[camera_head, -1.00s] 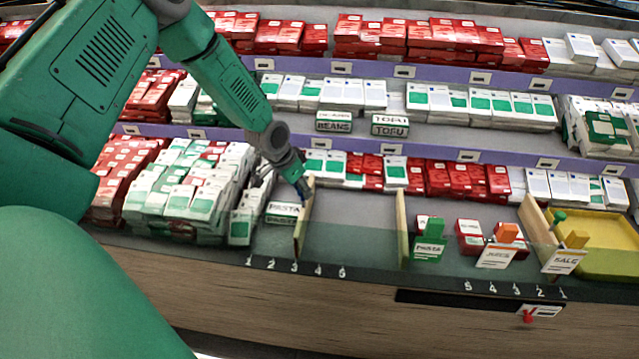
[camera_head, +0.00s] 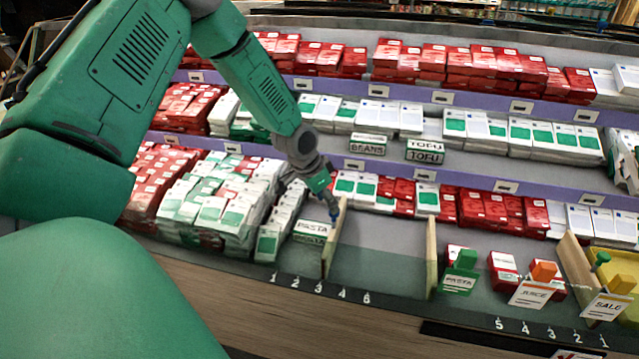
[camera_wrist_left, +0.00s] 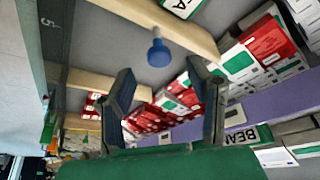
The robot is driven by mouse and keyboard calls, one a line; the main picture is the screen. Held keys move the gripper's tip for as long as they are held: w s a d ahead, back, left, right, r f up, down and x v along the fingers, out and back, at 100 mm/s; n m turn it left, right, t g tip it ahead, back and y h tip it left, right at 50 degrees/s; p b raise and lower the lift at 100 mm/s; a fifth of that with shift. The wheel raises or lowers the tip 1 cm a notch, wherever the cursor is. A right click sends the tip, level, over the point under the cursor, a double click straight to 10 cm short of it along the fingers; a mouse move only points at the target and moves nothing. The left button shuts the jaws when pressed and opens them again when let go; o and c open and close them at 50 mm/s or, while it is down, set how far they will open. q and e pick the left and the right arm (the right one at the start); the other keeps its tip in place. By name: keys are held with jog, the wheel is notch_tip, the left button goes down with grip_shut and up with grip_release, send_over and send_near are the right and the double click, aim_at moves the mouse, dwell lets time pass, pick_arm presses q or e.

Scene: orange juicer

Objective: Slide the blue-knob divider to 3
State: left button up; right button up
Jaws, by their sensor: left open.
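The blue-knob divider (camera_head: 332,250) is an upright wooden board on the bottom shelf, its front end close to the number 3 (camera_head: 319,288). Its blue knob (camera_head: 334,216) shows just below my left gripper (camera_head: 328,200) in the head view. In the left wrist view, the knob (camera_wrist_left: 158,52) sticks out from the wooden board (camera_wrist_left: 150,18), beyond the fingertips and roughly between their lines. My left gripper (camera_wrist_left: 167,85) is open, its fingers apart with nothing between them. My right gripper is not in view.
A PASTA sign (camera_head: 311,228) and white boxes (camera_head: 268,240) stand left of the divider. Bare shelf (camera_head: 380,262) lies to its right, up to another wooden divider (camera_head: 431,255). Further right are a green tag holder (camera_head: 465,260) and an orange one (camera_head: 543,271).

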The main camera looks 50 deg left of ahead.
pick_arm(q)
jog(key=v, duration=0.7)
jog(key=shift+a, duration=0.15)
jog(key=shift+s, duration=0.15)
